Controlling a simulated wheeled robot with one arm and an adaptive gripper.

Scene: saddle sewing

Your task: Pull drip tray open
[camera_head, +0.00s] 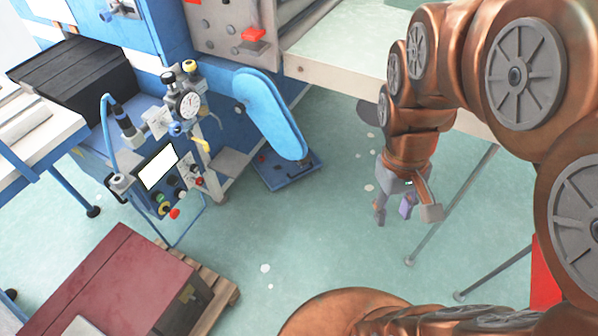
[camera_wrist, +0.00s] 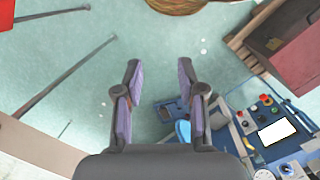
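I cannot make out a part that is clearly the drip tray. A low, flat blue plate (camera_head: 290,176) with small dark and red parts lies at the foot of the blue machine (camera_head: 190,50). It also shows in the wrist view (camera_wrist: 169,112), between and beyond my fingers. My gripper (camera_head: 394,212) hangs over open floor to the right of this plate. In the wrist view my gripper (camera_wrist: 159,68) has its two fingers spread wide, with nothing between them. It touches nothing.
A control panel (camera_head: 158,168) with a dial gauge stands left of the blue plate. A dark red box (camera_head: 115,285) sits on a wooden pallet at lower left. A pale table (camera_head: 340,60) with thin legs stands behind my arm. The green floor between is clear.

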